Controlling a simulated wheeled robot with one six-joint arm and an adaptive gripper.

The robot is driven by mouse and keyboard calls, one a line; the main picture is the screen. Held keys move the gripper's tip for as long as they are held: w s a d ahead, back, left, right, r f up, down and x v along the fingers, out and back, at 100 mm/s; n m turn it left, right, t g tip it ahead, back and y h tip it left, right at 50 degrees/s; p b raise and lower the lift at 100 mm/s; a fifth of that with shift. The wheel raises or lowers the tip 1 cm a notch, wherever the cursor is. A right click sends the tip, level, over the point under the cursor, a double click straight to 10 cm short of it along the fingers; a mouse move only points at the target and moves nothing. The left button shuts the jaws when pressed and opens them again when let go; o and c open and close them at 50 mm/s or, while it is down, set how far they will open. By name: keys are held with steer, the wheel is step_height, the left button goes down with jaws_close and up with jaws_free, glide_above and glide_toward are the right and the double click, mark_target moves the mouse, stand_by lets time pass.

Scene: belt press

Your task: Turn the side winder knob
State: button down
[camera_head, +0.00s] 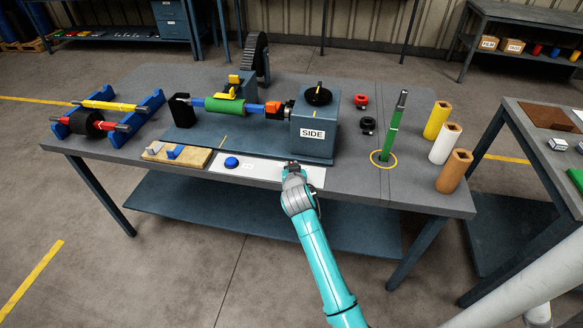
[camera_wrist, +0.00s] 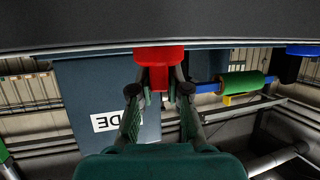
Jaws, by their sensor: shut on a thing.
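A blue-grey box marked SIDE (camera_head: 313,133) stands on the table at the end of the roller unit. On its top is a black round knob (camera_head: 318,94) with a yellow mark. My gripper (camera_head: 292,166) is low in front of the box, by the light plate at the table's front, apart from the black knob. In the wrist view, which looks upside down, my fingers (camera_wrist: 160,92) are shut on the narrow part of a red piece (camera_wrist: 159,54) with a wider round end. The SIDE box (camera_wrist: 110,95) shows behind it. The black knob is not clear in that view.
A blue button (camera_head: 231,162) sits left of my gripper on the light plate. A green upright rod (camera_head: 392,130) stands right of the box, with red and black pieces (camera_head: 361,101) nearby. A green roller (camera_head: 225,105) lies left.

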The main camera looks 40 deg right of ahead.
steer(key=m+g+h, duration=0.2)
steer(key=m+g, duration=0.1)
steer(key=m+g+h, duration=0.2)
steer(key=m+g, duration=0.1)
steer(key=shift+m+h, duration=0.4)
steer(key=m+g, duration=0.3)
steer(key=g, duration=0.1)
steer(key=shift+s+h, duration=0.15)
steer(key=shift+h, duration=0.15)
steer(key=shift+s+d+f+m+g, duration=0.1)
steer(key=shift+m+g, duration=1)
steer(key=shift+g, duration=0.2)
steer(key=c, duration=1.1)
jaws_free()
steer(key=shift+c, duration=0.2)
